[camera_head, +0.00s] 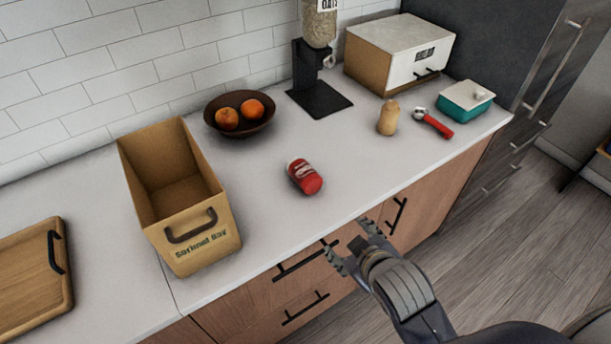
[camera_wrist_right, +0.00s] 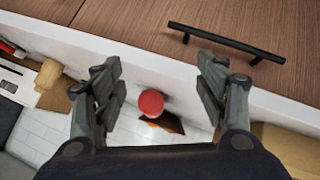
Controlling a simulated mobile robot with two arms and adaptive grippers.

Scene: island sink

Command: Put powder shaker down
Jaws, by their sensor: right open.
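My right gripper (camera_head: 350,241) is open and empty in front of the counter edge, apart from the container. In the right wrist view the container shows beyond and between the two spread fingers (camera_wrist_right: 162,95). My left gripper is not in view.
An open cardboard box (camera_head: 189,214) stands left of the container. Behind are a bowl (camera_head: 240,127) with oranges and a dispenser (camera_head: 318,98). Right are a tan bottle-shaped item (camera_head: 388,118), a red-handled tool (camera_head: 434,124) and a teal dish (camera_head: 466,102). Counter around the container is clear.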

